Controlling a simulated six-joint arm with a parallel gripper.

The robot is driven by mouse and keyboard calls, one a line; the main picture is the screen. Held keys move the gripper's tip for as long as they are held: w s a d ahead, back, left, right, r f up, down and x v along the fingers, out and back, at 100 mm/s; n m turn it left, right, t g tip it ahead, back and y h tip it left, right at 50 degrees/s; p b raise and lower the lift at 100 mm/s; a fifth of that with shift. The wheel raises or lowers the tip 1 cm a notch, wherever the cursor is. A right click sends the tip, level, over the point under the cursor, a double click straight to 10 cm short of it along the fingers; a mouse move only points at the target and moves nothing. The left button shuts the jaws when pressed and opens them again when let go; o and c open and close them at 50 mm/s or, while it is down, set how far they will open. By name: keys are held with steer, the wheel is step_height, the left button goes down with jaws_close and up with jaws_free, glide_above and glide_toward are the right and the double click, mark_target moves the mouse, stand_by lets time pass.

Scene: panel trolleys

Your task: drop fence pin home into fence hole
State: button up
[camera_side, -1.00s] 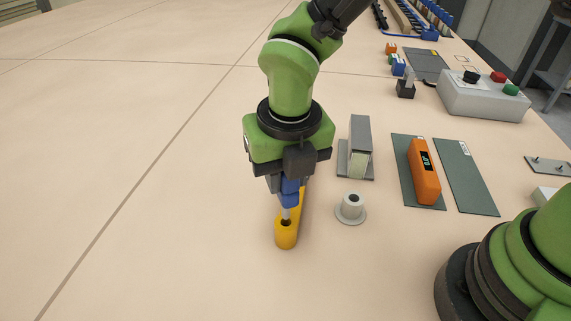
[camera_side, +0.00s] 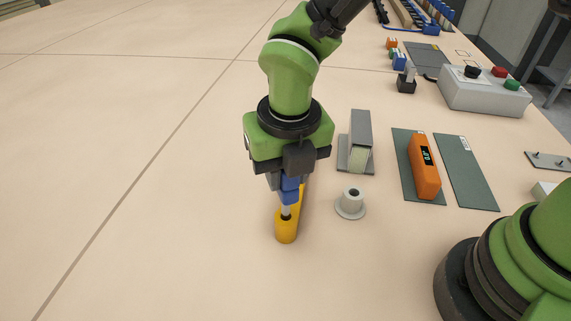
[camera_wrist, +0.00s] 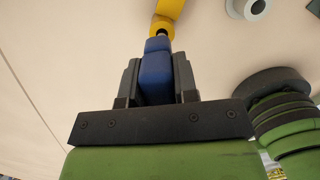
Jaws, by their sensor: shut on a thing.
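The fence pin has a blue grip (camera_side: 289,193) and a pale metal shank (camera_side: 286,211). My gripper (camera_side: 286,184) is shut on the blue grip and holds the pin nearly upright. The yellow fence (camera_side: 286,232) lies below it on the table, with the dark fence hole in its rounded near end. The shank's lower end is at the hole and its tip is hidden there; a short length shows above. In the wrist view the blue grip (camera_wrist: 156,76) sits between both jaws, with the yellow end (camera_wrist: 162,27) just beyond.
A grey flanged bushing (camera_side: 350,204) stands close to the right of the fence. Behind it is a grey block (camera_side: 360,140). An orange meter (camera_side: 424,167) lies on a dark green plate. A button box (camera_side: 485,92) is farther back. The table's left is clear.

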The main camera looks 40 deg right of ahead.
steer(key=shift+f, duration=2.7)
steer(key=o, duration=1)
steer(key=shift+o, duration=0.2)
steer(key=shift+s+a+r, duration=0.1)
steer(key=shift+s+r, duration=0.05)
steer(key=shift+r, duration=1.15)
steer(key=shift+s+d+r, duration=0.1)
steer(key=shift+s+r, duration=0.1)
steer(key=shift+r, duration=1.15)
steer(key=shift+s+a+r, duration=0.1)
steer(key=shift+s+r, duration=0.05)
steer(key=shift+r, duration=1.15)
